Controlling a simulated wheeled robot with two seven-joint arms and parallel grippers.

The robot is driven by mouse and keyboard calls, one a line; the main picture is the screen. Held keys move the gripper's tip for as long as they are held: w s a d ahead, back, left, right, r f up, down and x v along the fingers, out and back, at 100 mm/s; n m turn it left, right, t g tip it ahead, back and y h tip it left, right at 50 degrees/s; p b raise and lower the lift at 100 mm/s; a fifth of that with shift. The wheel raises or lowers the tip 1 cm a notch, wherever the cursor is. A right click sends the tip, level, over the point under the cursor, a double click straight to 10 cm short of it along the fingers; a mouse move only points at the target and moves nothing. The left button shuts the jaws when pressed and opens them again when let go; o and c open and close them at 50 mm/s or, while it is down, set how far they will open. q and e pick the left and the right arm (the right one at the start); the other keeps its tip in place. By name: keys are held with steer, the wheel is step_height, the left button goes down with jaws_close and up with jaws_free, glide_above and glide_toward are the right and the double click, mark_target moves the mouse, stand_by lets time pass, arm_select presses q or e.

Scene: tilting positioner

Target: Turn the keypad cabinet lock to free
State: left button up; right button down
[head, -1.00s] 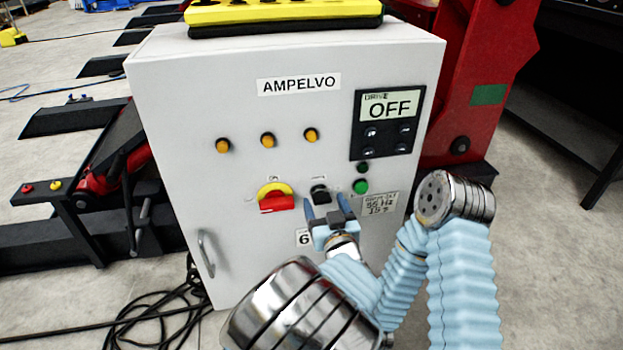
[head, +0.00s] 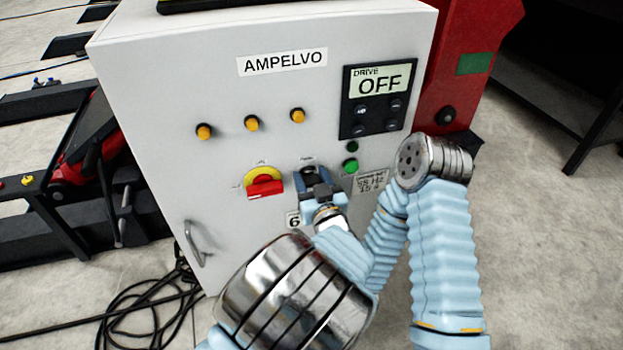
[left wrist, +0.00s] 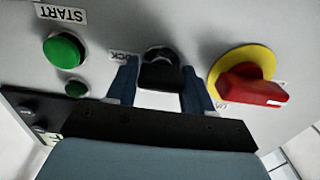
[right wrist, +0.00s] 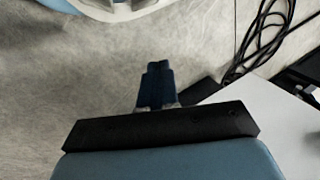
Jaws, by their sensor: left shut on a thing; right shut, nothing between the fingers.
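The lock is a black knob (head: 308,170) on the grey cabinet's (head: 215,95) front, between the red-and-yellow rotary switch and the green button. It also shows in the left wrist view (left wrist: 160,77) with part of a LOCK label beside it. My left gripper (head: 319,184) is at the knob, with its dark blue fingers (left wrist: 160,88) on either side, shut on it. The fingers and arm partly hide the knob in the head view, and I cannot tell its exact turn. My right gripper (right wrist: 156,86) is shut and empty over the floor, away from the cabinet front.
The red-and-yellow switch (head: 264,184) is left of the lock; the green button (head: 350,165) is right. A display (head: 380,80) above reads DRIVE OFF. A door handle (head: 195,243) is at lower left. Black cables (head: 150,308) lie on the floor.

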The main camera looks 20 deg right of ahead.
arm_select(q)
steer(key=shift+f+n+b, duration=0.15)
steer(key=shift+n+b, duration=0.25)
steer(key=shift+b, duration=0.3)
steer(key=n+b, duration=0.3)
steer(key=b, duration=0.2)
steer(key=shift+a+f+n+b, duration=0.2)
steer(key=shift+n+b, duration=0.1)
steer(key=shift+n, duration=0.1)
steer(key=n+b, duration=0.8)
steer(key=b, duration=0.2)
steer(key=shift+a, duration=0.1)
steer(key=n+b, duration=0.1)
steer(key=n, duration=0.1)
steer(key=shift+n, duration=0.3)
steer(key=shift+n+b, duration=0.35)
steer(key=shift+n, duration=0.95)
steer(key=o, duration=1)
steer(key=shift+c, duration=0.2)
